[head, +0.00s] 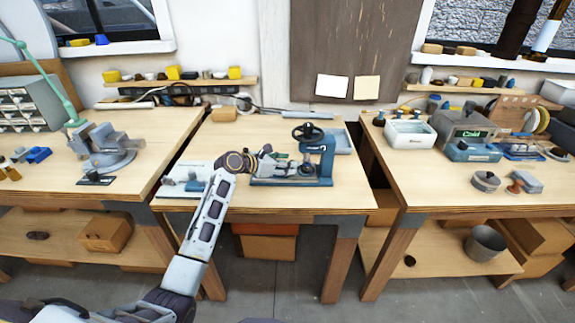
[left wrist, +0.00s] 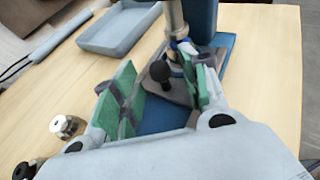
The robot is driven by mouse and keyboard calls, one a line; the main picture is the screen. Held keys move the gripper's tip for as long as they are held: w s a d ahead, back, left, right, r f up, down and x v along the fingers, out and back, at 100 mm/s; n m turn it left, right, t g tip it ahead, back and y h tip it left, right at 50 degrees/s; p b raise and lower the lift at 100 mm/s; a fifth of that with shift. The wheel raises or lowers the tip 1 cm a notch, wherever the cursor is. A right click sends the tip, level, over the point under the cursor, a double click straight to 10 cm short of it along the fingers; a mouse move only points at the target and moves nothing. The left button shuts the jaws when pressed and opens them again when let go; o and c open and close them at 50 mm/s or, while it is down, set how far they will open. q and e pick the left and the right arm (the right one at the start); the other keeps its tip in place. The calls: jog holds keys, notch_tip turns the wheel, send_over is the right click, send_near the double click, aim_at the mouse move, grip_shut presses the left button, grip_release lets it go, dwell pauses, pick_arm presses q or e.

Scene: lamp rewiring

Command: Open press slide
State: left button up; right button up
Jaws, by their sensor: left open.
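The blue press (head: 326,160) stands on the middle table, with a black handwheel (head: 307,132) on top. My left gripper (head: 283,166) reaches in from the left at the press's base. In the left wrist view the left gripper (left wrist: 165,92) is open, with green pads on its fingers. A black round knob (left wrist: 160,72) shows between the fingers, apparently on the grey slide plate (left wrist: 178,90) over the blue base (left wrist: 160,118). A grey metal shaft (left wrist: 175,22) stands beyond the knob. I cannot tell whether a pad touches the knob. My right gripper is not in view.
A blue-grey tray (left wrist: 118,28) lies behind the press. Small metal parts (left wrist: 66,126) sit left of the gripper. The left table holds a grey vise (head: 105,145); the right table holds a white bin (head: 410,132) and a device reading "Cold" (head: 468,135).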

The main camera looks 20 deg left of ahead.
pick_arm(q)
jog(key=shift+w+d+f, duration=0.15)
jog(key=shift+w+d, duration=0.05)
jog(key=shift+w, duration=0.05)
jog(key=c, duration=0.6)
grip_shut()
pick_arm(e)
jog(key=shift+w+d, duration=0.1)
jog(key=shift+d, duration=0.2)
